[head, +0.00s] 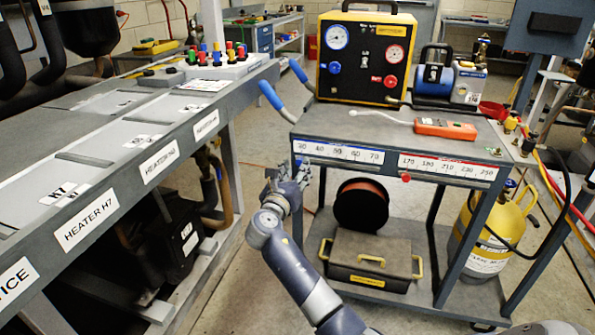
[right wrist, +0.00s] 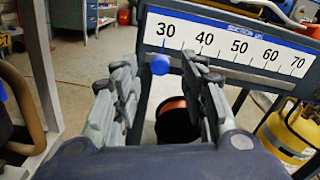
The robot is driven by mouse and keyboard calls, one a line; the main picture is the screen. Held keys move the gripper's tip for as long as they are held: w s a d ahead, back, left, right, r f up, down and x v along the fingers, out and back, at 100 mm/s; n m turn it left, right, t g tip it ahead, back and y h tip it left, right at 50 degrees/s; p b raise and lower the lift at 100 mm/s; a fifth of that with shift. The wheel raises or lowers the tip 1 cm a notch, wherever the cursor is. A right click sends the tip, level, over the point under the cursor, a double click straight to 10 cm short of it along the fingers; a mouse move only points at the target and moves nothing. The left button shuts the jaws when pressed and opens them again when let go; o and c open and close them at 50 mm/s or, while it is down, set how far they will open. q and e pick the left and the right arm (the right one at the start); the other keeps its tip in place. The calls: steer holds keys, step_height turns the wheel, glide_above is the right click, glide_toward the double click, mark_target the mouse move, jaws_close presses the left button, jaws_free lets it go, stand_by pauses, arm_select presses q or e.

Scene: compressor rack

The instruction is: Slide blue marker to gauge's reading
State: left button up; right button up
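The blue marker (right wrist: 160,64) is a round knob at the lower edge of the white suction scale (right wrist: 228,46), just below the 30. My right gripper (right wrist: 158,75) is open, with one finger on each side of the marker and a gap to both. In the head view my right gripper (head: 288,178) is at the left end of the scale (head: 340,152), largely covering the marker. The blue-ringed gauge (head: 336,37) is on the yellow and black panel; its needle is too small to read. My left gripper is not in view.
A second scale (head: 446,167) with a red marker (head: 405,177) is to the right on the cart (head: 396,137). An orange meter (head: 445,129) lies on top. The heater bench (head: 120,190) runs along the left. A yellow cylinder (head: 490,236) stands right of the lower shelf.

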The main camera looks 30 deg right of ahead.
mark_target(300, 161)
steer(key=shift+x, duration=1.15)
jaws_close()
